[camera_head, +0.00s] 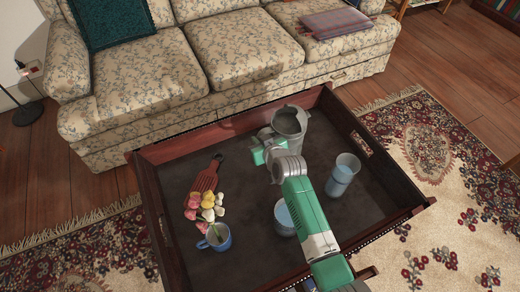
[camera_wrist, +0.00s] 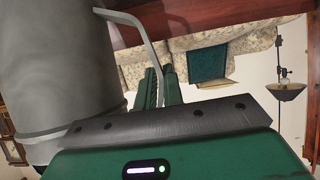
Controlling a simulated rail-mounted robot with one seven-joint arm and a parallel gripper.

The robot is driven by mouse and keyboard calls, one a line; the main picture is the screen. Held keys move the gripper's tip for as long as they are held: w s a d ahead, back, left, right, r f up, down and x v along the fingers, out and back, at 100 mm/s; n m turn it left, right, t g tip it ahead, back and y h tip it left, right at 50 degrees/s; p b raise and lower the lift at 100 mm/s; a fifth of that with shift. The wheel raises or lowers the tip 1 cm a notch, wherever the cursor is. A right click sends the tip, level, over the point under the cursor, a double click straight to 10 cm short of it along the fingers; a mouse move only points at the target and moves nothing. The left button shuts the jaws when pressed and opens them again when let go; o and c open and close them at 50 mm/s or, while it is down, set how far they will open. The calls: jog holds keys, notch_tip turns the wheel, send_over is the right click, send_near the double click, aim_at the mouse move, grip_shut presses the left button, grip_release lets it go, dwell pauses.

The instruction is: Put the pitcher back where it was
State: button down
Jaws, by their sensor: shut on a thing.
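The grey metal pitcher (camera_head: 290,122) is at the far side of the dark wooden tray table (camera_head: 250,262), near its back rim, with its open mouth facing up. It fills the left of the wrist view (camera_wrist: 62,70), with its thin curved handle (camera_wrist: 138,20) to the right. My gripper (camera_head: 262,146) is beside the pitcher; in the wrist view its green fingers (camera_wrist: 160,88) are close together on the lower part of the handle. I cannot tell whether the pitcher's base touches the tray; my arm hides part of it.
A blue tumbler (camera_head: 342,175) stands to the right, and a light blue cup (camera_head: 284,222) is beside my arm. Raised rims surround the tray; a sofa (camera_head: 240,52) is behind.

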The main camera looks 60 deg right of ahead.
jog(key=shift+f+b, duration=0.9)
jog(key=shift+f, duration=0.75)
jog(key=shift+f, duration=0.2)
jog(key=c, duration=1.5)
grip_release()
jog(key=p+v, duration=0.6)
jog(key=v, duration=0.6)
jog(key=shift+r, duration=0.1)
